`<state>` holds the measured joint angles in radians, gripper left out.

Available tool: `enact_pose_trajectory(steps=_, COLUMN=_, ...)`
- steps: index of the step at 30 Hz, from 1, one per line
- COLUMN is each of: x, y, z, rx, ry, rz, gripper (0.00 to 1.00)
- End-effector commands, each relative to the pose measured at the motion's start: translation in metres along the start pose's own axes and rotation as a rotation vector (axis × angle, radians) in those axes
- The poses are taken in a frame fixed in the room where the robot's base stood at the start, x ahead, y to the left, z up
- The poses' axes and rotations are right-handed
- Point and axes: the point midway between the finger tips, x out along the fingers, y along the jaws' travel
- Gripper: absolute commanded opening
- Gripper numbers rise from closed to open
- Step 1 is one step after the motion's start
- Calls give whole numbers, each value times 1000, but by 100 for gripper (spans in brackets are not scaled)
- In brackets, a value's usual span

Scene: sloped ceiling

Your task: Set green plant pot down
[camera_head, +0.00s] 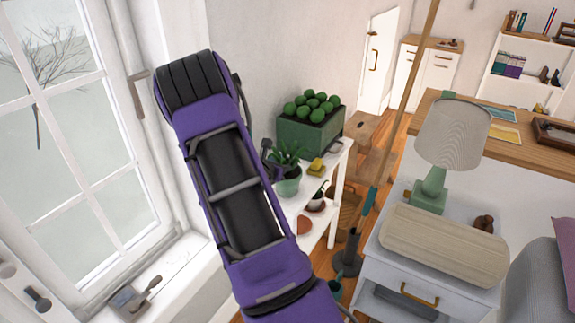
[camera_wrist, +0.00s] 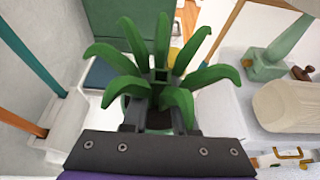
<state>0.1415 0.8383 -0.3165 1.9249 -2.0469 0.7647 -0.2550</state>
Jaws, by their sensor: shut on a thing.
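The green plant pot (camera_head: 288,184) with its spiky leafy plant is beside the left part of a white shelf unit's top (camera_head: 338,160), in front of the green planter box. I cannot tell whether its base touches the shelf. My gripper (camera_head: 270,160), mostly hidden behind my purple arm, is at the pot's near side and shut on it. In the wrist view the plant's leaves (camera_wrist: 188,72) spread above my gripper (camera_wrist: 160,80) and cover most of the pot. The pot looks upright.
A green planter box (camera_head: 312,132) with round bushes stands at the back of the shelf. A yellow item (camera_head: 316,166) and a small potted plant (camera_head: 317,200) are right of the pot. A window is left; a nightstand with a lamp (camera_head: 452,135) is right.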

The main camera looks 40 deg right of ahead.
Motion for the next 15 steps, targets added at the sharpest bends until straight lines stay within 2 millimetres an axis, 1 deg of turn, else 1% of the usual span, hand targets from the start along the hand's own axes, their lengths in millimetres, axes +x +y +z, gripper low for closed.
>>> enact_pose_trajectory(steps=4, x=2, y=0, z=-2, rx=1, ry=-3, rz=0, gripper=0)
enact_pose_trajectory(steps=5, x=1, y=0, z=-3, rx=0, ry=0, rz=0, gripper=30)
enact_pose_trajectory(steps=9, x=1, y=0, z=-3, rx=0, ry=1, rz=0, gripper=55)
enact_pose_trajectory(steps=10, x=1, y=0, z=-3, rx=0, ry=1, rz=0, gripper=56)
enact_pose_trajectory(steps=15, x=1, y=0, z=-3, rx=0, ry=1, rz=0, gripper=56)
